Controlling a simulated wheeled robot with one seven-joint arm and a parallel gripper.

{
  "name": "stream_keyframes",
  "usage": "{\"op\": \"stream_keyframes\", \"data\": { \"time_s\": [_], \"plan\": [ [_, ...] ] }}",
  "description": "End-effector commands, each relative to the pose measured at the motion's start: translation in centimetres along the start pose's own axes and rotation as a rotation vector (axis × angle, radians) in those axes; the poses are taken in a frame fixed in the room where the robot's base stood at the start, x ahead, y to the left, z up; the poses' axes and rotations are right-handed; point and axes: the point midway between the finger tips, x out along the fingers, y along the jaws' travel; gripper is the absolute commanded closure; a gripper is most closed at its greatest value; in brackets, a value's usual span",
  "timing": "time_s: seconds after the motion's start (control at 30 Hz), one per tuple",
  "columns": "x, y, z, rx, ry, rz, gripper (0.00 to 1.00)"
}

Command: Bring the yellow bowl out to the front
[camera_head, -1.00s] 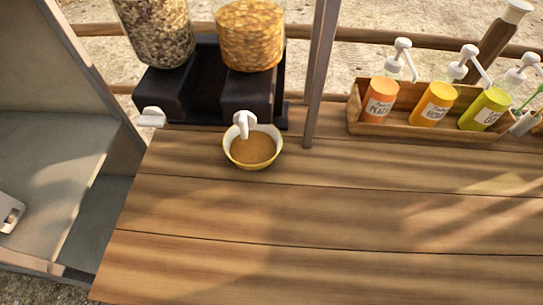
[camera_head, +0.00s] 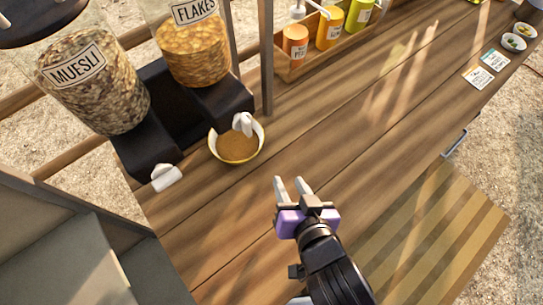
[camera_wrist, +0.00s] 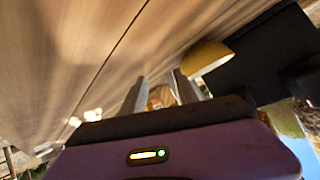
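The yellow bowl (camera_head: 238,147) stands on the wooden counter beneath the spout of the flakes dispenser. Its inside is pale at the rim, with a brown content or inner surface in the middle. My gripper (camera_head: 294,188) is over the counter to the right of and in front of the bowl, apart from it. Its two pale fingers are spread with nothing visible between them. In the wrist view the bowl (camera_wrist: 204,57) shows just beyond the right fingertip, and the gripper (camera_wrist: 160,82) points toward the back of the counter.
The muesli dispenser (camera_head: 95,82) and flakes dispenser (camera_head: 193,50) stand behind the bowl, with white spout handles near it. A post (camera_head: 266,60) rises behind right. A wooden crate (camera_head: 290,70) holds sauce bottles. The counter (camera_head: 330,150) in front and right is mostly clear.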

Motion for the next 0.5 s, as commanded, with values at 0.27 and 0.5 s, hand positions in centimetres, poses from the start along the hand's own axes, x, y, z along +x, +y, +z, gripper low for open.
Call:
{"op": "stream_keyframes", "data": {
  "time_s": [0.27, 0.5],
  "plan": [
    [1.2, -5.1, -4.1, 0.098, -0.025, 0.051, 0.64],
    [2.2, -5.6, -4.5, 0.117, -0.031, 0.066, 0.64]
  ]
}}
